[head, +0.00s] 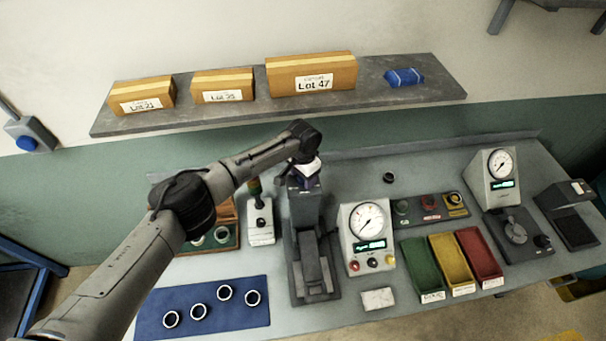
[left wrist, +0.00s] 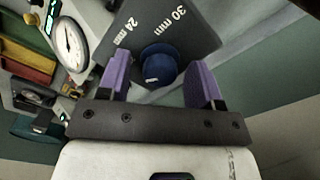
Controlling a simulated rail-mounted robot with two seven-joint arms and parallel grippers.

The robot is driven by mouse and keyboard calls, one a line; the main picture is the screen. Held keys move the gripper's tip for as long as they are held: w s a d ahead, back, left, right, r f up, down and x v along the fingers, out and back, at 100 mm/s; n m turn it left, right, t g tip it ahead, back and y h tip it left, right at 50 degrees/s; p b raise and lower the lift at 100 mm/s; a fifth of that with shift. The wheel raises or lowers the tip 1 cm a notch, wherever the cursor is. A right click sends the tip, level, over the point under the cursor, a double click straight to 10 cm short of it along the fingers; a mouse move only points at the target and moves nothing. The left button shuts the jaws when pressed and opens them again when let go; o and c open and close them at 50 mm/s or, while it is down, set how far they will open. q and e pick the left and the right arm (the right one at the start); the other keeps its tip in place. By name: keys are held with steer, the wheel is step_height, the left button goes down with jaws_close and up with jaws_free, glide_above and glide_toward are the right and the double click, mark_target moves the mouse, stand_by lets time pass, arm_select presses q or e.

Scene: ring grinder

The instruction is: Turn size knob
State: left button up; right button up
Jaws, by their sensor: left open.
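The size knob (left wrist: 160,66) is a round blue knob with a small white mark, on a dark plate (left wrist: 185,30) labelled 24 mm and 30 mm in the left wrist view. My left gripper (left wrist: 160,80) has purple fingers that stand open, one on each side of the knob; I cannot tell whether they touch it. In the head view my left gripper (head: 307,174) is at the top of the dark grey grinder (head: 305,225). There the gripper and arm hide the knob. My right gripper is not in view.
A gauge box (head: 367,235) stands right of the grinder, with green, yellow and red trays (head: 452,262) beyond it. A blue mat (head: 185,310) with several rings lies front left. A shelf (head: 240,115) with boxes runs behind and above.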

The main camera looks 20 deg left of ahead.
arm_select(q)
steer(key=c, duration=0.9)
